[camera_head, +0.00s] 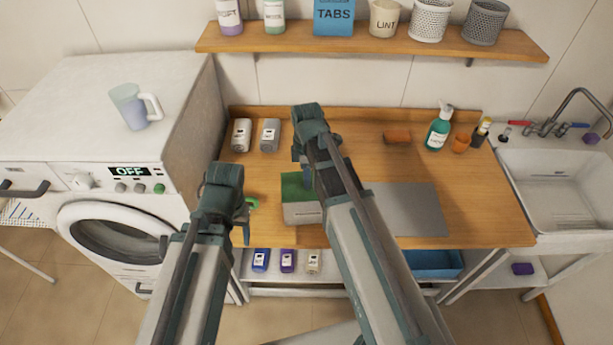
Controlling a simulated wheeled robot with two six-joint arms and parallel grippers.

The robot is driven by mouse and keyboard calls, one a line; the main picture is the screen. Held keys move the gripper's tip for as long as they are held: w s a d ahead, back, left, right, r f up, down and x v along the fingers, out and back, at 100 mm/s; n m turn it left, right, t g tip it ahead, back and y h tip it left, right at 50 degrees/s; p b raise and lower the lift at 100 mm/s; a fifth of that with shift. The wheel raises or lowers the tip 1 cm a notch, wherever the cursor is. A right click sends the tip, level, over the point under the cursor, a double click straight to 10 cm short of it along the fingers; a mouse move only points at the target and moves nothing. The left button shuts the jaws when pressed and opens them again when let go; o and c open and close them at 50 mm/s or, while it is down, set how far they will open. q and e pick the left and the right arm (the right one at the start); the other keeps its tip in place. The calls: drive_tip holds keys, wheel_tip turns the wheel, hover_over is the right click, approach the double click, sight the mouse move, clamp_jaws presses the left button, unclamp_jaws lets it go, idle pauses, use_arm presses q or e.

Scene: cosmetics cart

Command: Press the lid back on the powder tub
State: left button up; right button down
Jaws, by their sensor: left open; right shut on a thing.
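The powder tub (301,213) is a pale box on the wooden counter, just right of the middle of my two arms. Its green lid (292,187) shows at its top; whether it is fully seated cannot be told. My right gripper (308,180) points down at the lid and is shut on it, though my arm hides much of the grip. My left gripper (247,230) is open and empty, left of the tub and apart from it. A small green curved item (252,202) shows beside my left gripper, partly hidden.
A grey mat (412,208) lies right of the tub. The washing machine (120,245) is left, the sink (560,180) right.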

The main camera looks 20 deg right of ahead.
drive_tip(key=shift+c, duration=0.4)
unclamp_jaws()
drive_tip(key=shift+r, duration=0.1)
drive_tip(key=shift+r+p, duration=2.4)
drive_tip(key=shift+p, duration=0.1)
drive_tip(key=shift+r+p, duration=1.05)
drive_tip(key=shift+c, duration=0.2)
clamp_jaws()
